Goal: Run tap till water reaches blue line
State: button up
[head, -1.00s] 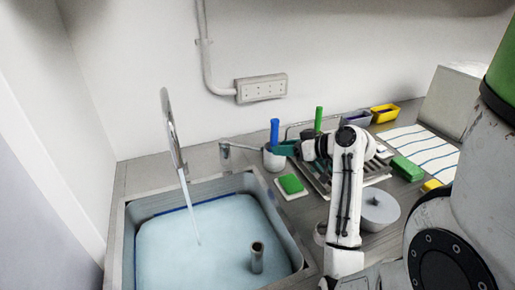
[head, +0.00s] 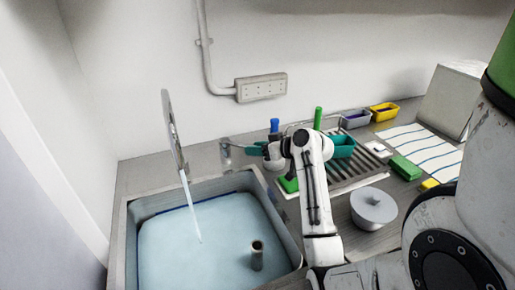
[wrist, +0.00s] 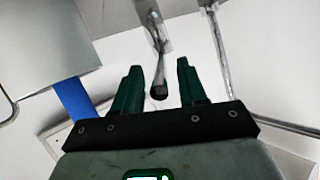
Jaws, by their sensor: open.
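The tap's curved spout (head: 172,130) pours a thin stream of water (head: 191,210) into the sink (head: 130,245). The water (head: 190,250) covers the basin, its surface close below the blue line (head: 205,201) on the back wall. The tap lever (head: 226,152) stands on the counter behind the sink. My gripper (head: 250,148) is just right of the lever, pointing at it. In the wrist view my gripper (wrist: 159,68) is open, with the lever's dark end (wrist: 158,91) showing between its fingers. I cannot tell whether they touch it.
A standing pipe (head: 257,256) rises from the water.

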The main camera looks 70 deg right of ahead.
jog(key=shift+c, duration=0.3)
grip_shut()
dwell(0.4)
